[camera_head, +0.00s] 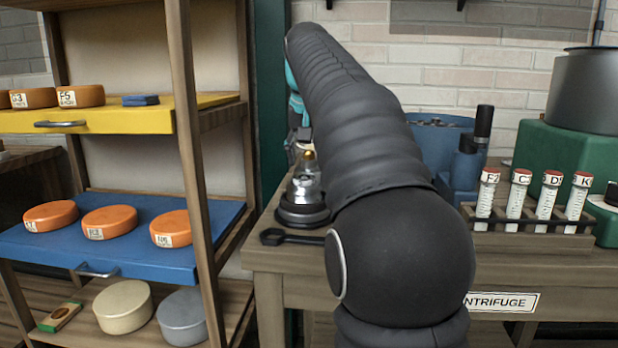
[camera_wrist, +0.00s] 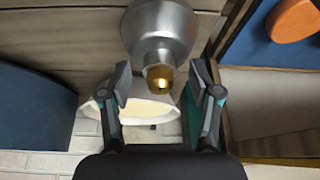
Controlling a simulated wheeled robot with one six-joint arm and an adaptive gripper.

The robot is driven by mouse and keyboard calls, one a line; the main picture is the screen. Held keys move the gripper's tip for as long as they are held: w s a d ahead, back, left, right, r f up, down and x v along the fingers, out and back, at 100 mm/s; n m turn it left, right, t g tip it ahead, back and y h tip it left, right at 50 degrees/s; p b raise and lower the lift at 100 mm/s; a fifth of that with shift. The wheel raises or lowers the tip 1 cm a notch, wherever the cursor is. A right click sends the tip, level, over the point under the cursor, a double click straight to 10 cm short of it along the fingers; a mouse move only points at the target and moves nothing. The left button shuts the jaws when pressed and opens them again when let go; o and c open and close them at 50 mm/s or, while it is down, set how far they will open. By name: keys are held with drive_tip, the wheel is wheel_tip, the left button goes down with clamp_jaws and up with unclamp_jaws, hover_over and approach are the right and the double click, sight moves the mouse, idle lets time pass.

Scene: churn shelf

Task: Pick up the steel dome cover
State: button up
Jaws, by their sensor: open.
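The steel dome cover (camera_head: 303,188), a shiny metal bell with a brass knob on top, stands upright on a dark round base (camera_head: 302,217) at the left end of the wooden bench. In the wrist view the dome (camera_wrist: 160,32) is at top centre, its brass knob pointing toward me. My gripper (camera_wrist: 161,78) is open, one finger on each side of the knob, with gaps on both sides. In the head view my arm hides most of the gripper; a teal part shows above the dome.
A black-handled tool (camera_head: 292,237) lies just in front of the base. A rack of labelled tubes (camera_head: 525,225) stands to the right on the bench. At left, a shelf unit has a blue tray (camera_head: 130,255) and a yellow tray (camera_head: 150,118) with orange rounds.

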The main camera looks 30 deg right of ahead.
clamp_jaws()
drive_tip(key=shift+r, duration=0.55)
drive_tip(key=r+p, duration=0.1)
drive_tip(key=r, duration=0.1)
drive_tip(key=r+p, duration=0.1)
drive_tip(key=r, duration=0.1)
drive_tip(key=shift+s+d, duration=0.2)
drive_tip(key=shift+d, duration=0.2)
drive_tip(key=s+d+r+p, duration=0.3)
drive_tip(key=s+d+r, duration=0.3)
drive_tip(key=d, duration=0.2)
drive_tip(key=shift+s+d, duration=0.25)
drive_tip(key=shift+s, duration=0.1)
drive_tip(key=shift+s, duration=0.1)
